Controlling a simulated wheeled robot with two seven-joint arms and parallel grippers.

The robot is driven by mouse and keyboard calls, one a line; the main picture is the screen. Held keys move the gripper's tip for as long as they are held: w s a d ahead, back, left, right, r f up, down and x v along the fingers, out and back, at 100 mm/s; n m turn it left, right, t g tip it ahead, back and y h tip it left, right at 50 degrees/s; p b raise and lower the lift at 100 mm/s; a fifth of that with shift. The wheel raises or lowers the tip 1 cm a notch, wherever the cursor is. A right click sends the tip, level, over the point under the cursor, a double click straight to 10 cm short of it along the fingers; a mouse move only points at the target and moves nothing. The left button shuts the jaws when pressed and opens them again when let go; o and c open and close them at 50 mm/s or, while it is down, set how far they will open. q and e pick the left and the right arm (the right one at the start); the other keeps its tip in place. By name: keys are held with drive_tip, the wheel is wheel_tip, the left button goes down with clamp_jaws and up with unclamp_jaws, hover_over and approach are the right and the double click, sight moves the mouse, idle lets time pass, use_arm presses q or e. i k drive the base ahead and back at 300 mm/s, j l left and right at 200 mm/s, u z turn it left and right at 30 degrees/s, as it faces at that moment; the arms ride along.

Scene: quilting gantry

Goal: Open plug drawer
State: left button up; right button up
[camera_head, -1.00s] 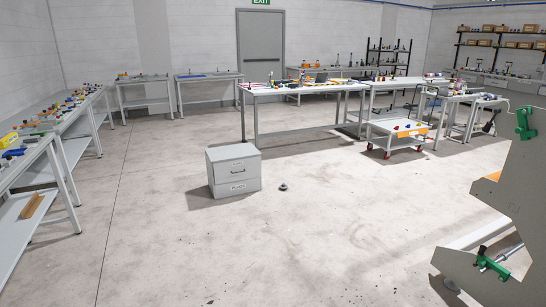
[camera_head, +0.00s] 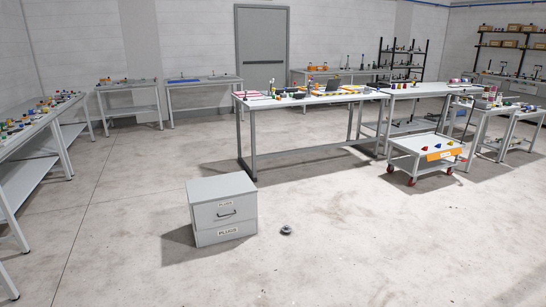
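A small grey drawer cabinet (camera_head: 221,186) stands on the floor left of the middle in the head view. Its front carries the plug drawer (camera_head: 226,212), which has a dark bar handle (camera_head: 227,214) and a small label above it. A lower front panel (camera_head: 226,232) carries a label that seems to read "PLUGS". Both fronts look closed. Neither of my grippers shows in the view, so their state is hidden.
A small dark round object (camera_head: 286,229) lies on the floor right of the cabinet. A long workbench (camera_head: 308,149) stands behind it, and a white cart (camera_head: 416,148) with red wheels is to the right. Benches line the left side. The floor in front is clear.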

sight(212, 214)
drive_tip(key=i, duration=2.3)
